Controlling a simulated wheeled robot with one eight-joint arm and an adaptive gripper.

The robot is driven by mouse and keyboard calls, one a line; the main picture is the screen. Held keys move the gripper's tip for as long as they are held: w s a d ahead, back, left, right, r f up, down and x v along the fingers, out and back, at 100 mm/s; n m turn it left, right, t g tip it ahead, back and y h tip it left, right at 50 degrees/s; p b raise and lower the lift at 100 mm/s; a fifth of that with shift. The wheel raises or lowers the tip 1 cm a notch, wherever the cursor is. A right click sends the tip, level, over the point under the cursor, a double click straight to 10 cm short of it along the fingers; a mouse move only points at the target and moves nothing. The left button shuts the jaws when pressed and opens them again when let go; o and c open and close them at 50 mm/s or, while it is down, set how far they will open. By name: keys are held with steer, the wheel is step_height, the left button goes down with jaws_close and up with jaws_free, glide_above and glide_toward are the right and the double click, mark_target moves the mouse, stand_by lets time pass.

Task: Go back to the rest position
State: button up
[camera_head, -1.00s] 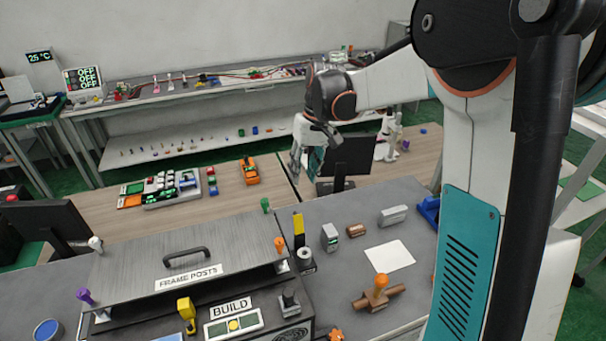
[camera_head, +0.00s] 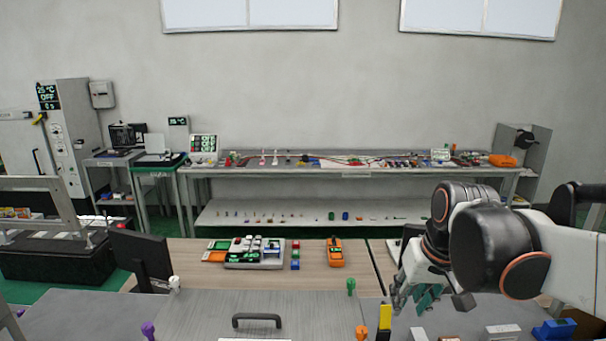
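My gripper (camera_head: 412,299) hangs at the right of the head view, at the end of my white and black arm, over the near side of the work tables. Its teal and grey fingers point down and to the left. They are small and partly overlapped, so I cannot tell whether they are open or shut. I see no object clearly held in it. A yellow and black post (camera_head: 385,318) stands just left of and below the gripper. A blue part (camera_head: 554,329) lies on the bench at the right.
A grey fixture panel with a black handle (camera_head: 257,320) fills the near middle. A dark monitor (camera_head: 142,257) stands at left. An orange handheld device (camera_head: 335,252) and a white module board (camera_head: 255,252) lie on the wooden table. A long bench (camera_head: 340,171) lines the back wall.

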steer(key=s+f+t+h+b, duration=0.1)
steer(key=s+f+t+b, duration=0.2)
steer(key=s+f+b, duration=0.5)
steer(key=shift+s+a+f+t, duration=0.4)
steer(key=shift+s+f, duration=1)
steer(key=shift+s, duration=0.8)
